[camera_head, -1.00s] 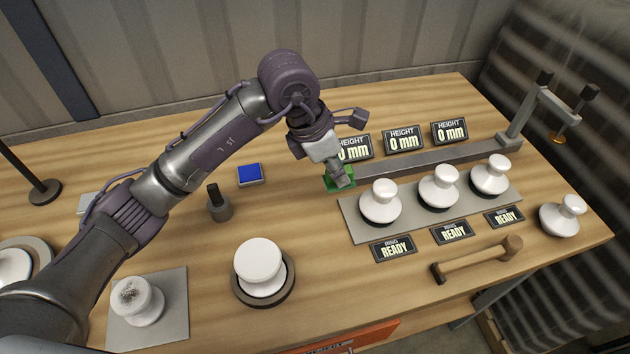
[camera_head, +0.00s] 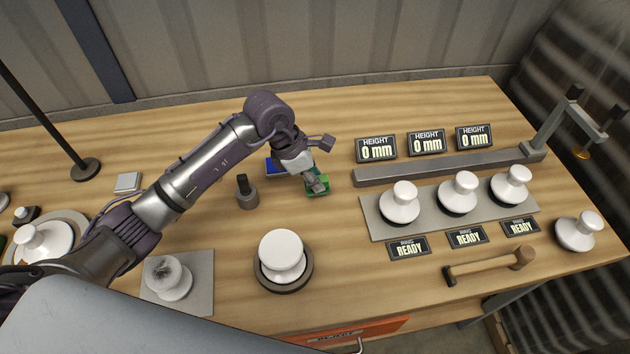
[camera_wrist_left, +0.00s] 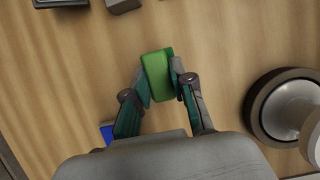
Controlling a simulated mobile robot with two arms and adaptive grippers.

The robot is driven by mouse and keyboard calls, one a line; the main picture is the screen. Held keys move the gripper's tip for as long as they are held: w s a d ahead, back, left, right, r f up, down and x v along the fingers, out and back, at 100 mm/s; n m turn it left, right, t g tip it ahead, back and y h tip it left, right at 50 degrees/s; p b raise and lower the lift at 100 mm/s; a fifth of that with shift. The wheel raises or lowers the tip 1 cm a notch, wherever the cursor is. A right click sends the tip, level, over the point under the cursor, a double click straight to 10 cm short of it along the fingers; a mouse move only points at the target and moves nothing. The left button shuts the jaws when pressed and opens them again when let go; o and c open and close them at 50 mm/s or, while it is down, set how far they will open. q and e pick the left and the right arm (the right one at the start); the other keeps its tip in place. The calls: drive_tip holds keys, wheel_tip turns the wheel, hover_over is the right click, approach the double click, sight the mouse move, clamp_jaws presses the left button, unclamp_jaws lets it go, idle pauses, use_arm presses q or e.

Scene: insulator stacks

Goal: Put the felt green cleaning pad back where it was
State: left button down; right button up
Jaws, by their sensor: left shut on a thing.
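The felt green cleaning pad (camera_head: 319,188) is a small green block, also seen in the left wrist view (camera_wrist_left: 157,73). My left gripper (camera_head: 316,184) is shut on it, with a finger on each side in the left wrist view (camera_wrist_left: 162,84). The pad is over the wooden table, right of the blue block (camera_head: 274,166); I cannot tell whether it touches the table. The gripper partly covers the pad in the head view. My right gripper is not in view.
White insulators stand on a grey plate (camera_head: 374,222) at the right, in front of a metal rail (camera_head: 440,168). A dark cylinder with a post (camera_head: 246,192) stands left of the gripper. Another insulator (camera_head: 282,254) sits on a round base. A hammer (camera_head: 490,266) lies near the front edge.

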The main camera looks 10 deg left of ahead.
use_arm(q)
wheel_tip(320, 180, down, 2)
drive_tip(key=shift+f+p, duration=0.15)
drive_tip(key=shift+p, duration=0.25)
drive_tip(key=shift+f, duration=0.35)
drive_tip(key=c, duration=1)
unclamp_jaws()
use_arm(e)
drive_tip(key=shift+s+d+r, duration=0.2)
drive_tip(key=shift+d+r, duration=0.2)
use_arm(q)
drive_tip(key=shift+r, duration=0.3)
drive_tip(key=shift+a+r, duration=0.2)
drive_tip(key=shift+r, duration=0.1)
drive_tip(key=b+v, duration=0.2)
drive_tip(key=v, duration=0.9)
drive_tip(key=shift+r+b, duration=0.1)
drive_tip(key=shift+b, duration=0.3)
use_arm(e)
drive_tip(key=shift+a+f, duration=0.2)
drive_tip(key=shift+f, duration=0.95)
